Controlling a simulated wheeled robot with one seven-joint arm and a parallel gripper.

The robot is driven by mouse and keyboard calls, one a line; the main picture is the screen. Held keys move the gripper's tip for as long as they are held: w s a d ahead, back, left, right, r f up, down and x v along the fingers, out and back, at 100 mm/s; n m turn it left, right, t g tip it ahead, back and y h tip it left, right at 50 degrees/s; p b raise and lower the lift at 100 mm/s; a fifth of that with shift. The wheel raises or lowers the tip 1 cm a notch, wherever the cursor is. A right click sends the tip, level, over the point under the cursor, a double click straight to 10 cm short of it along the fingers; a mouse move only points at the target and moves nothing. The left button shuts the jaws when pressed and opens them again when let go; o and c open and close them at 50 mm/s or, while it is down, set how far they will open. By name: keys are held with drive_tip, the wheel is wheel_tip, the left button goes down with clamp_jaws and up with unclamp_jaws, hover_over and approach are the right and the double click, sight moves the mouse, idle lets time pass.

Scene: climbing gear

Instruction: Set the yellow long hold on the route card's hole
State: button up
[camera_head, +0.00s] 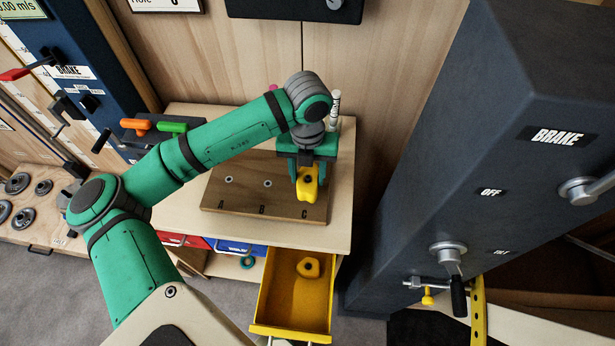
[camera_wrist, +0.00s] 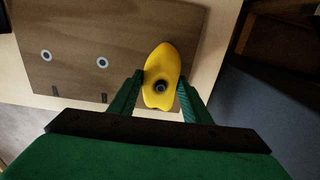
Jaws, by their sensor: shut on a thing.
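The yellow long hold (camera_head: 309,184) is in my gripper (camera_head: 308,167), over the right end of the wooden board, near the letter C. In the wrist view the hold (camera_wrist: 163,70) is between my two fingers (camera_wrist: 160,92), with a dark round hole near its lower end. The board (camera_head: 235,205) has two metal-rimmed holes showing, at A (camera_head: 229,180) and B (camera_head: 267,183). The hole at C is hidden behind the hold. I cannot tell whether the hold touches the board. The route card (camera_head: 165,4) is cut off at the top edge, and its writing is mostly out of frame.
A dark column marked BRAKE (camera_head: 440,190) stands at the right. Orange and green handles (camera_head: 172,127) are at the bench's left. A white-capped bottle (camera_head: 335,105) stands behind my gripper.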

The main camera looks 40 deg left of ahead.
sight(308, 180)
drive_tip(key=shift+f, duration=0.95)
drive_tip(key=shift+f, duration=0.15)
drive_tip(key=o, duration=1.2)
drive_tip(key=shift+w, duration=0.1)
drive_tip(key=shift+d+r, duration=0.1)
drive_tip(key=shift+r, duration=0.3)
wheel_tip(308, 180, up, 12)
drive_tip(key=shift+f, duration=0.2)
